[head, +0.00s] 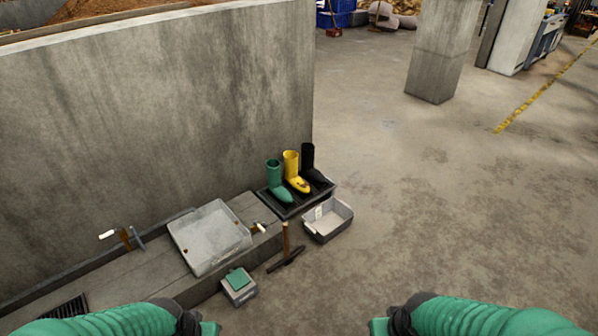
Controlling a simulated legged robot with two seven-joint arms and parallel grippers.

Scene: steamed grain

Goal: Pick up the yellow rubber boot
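The yellow rubber boot (293,172) stands upright between a green boot (276,180) and a black boot (311,166). All three are on a dark tray (285,208) by the end of the concrete wall. My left arm, in a green sleeve, comes in at the lower left, and the end of my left gripper (209,328) shows at the bottom edge. My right gripper (379,326) shows at the bottom edge, right of the middle. Both are well apart from the boots. Their fingers are mostly cut off, so I cannot tell whether they are open.
A grey open bin (328,220) sits beside the boot tray. A hammer-like tool (285,250) and a small box with a green top (239,286) are on the floor. A pale translucent lid or box (210,237) lies on the ledge. The floor to the right is clear up to a concrete pillar (436,55).

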